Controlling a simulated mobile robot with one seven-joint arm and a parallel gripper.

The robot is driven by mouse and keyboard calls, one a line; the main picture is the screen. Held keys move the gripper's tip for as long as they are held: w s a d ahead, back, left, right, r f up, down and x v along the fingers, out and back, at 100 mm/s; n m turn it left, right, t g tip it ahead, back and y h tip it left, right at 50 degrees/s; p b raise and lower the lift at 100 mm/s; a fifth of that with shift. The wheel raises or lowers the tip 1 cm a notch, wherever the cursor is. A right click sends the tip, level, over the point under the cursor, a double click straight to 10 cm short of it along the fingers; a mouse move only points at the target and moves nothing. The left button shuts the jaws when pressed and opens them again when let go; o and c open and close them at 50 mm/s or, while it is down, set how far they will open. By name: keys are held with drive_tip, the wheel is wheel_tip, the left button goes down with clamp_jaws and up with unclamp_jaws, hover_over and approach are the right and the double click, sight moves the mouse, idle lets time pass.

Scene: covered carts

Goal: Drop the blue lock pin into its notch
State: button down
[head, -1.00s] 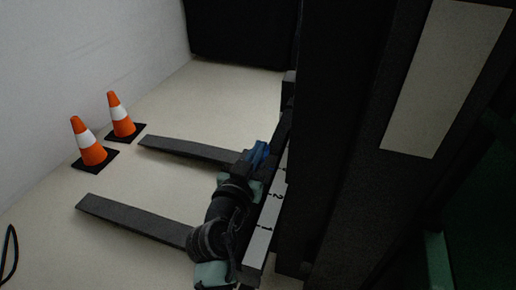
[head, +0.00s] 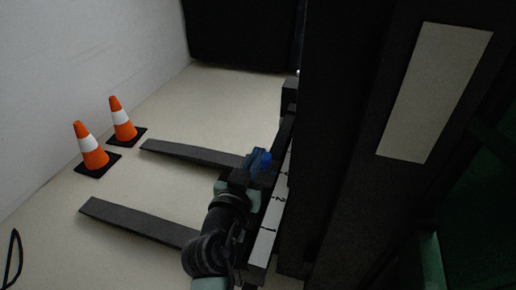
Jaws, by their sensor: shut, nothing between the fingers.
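The blue lock pin (head: 261,157) shows at the far end of my arm in the head view, at the fork carriage where the farther fork meets it. My gripper (head: 250,168) is right at the pin, partly hidden behind my own wrist. It is shut with nothing between its fingers. Whether it touches the pin cannot be told. The notch is not visible; my arm and the pin cover that part of the carriage bar. A white scale strip (head: 268,222) with black numbers runs along the bar beside my arm.
The farther fork (head: 190,152) and the nearer fork (head: 135,222) stick out left over the pale floor. Two orange and white cones (head: 91,148) (head: 122,121) stand beyond their tips near the wall. A dark mast (head: 340,130) rises close on the right. A black cable (head: 14,260) lies at lower left.

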drive_tip(key=v, duration=0.7)
drive_tip(key=shift+p, duration=0.45)
wheel_tip(320, 180, up, 26)
drive_tip(key=d+t+y+p, duration=0.1)
drive_tip(key=d+t, duration=0.1)
drive_tip(key=t, duration=0.3)
drive_tip(key=s+r+n+t+y+p, duration=0.1)
drive_tip(key=s+r+n+t+y, duration=0.15)
drive_tip(key=s+r, duration=0.6)
drive_tip(key=s+r+n+t+y+p, duration=0.2)
drive_tip(key=s+r+t, duration=0.25)
drive_tip(key=r, duration=0.75)
wheel_tip(320, 180, up, 36)
drive_tip(key=g+p, duration=0.1)
drive_tip(key=p, duration=3.4)
drive_tip(key=shift+w+f+m+p, duration=0.2)
drive_tip(key=shift+w+m+p, duration=0.1)
drive_tip(key=shift+m+p, duration=0.1)
drive_tip(key=shift+h, duration=0.25)
